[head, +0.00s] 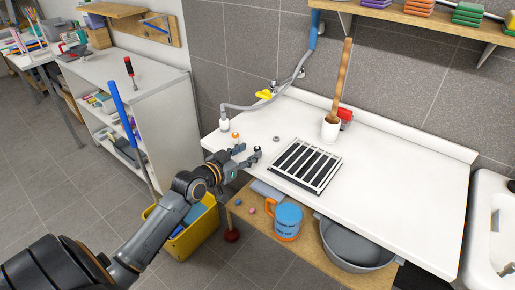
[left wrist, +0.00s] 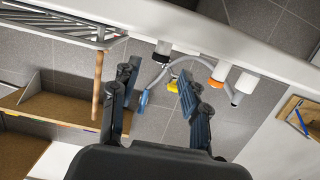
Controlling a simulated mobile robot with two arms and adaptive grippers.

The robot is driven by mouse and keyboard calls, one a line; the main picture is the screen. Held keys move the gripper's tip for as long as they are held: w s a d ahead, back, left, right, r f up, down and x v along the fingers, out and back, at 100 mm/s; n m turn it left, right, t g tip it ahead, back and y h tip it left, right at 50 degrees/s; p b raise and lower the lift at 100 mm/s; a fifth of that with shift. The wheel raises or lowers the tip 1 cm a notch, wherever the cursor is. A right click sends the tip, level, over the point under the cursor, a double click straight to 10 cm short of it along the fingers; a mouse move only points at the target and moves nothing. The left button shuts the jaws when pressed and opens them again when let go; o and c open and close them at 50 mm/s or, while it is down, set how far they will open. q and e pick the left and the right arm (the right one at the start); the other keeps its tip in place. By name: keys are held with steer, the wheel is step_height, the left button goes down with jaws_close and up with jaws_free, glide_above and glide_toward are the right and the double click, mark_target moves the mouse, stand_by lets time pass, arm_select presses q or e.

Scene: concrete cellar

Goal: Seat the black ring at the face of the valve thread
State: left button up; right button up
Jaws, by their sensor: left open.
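A small black ring (left wrist: 163,46) appears to sit on top of a short white post on the white worktop in the left wrist view. My left gripper (head: 249,153) is open over the worktop's left front part. Its two fingers show apart in the left wrist view (left wrist: 157,75), with the ring beyond and between them. The valve's yellow handle (head: 265,94) is at the back wall by the grey hose. The thread's face is too small to make out.
An orange ring (head: 235,136) and a white hose fitting (head: 224,124) stand left of the ring. The right worktop is clear.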

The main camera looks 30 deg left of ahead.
mark_target(256, 149)
arm_select(q)
steer(key=p+x, duration=0.1)
steer(key=x, duration=0.4)
steer(key=shift+w+f, duration=0.15)
steer(key=shift+f, duration=0.1)
steer(key=c, duration=0.8)
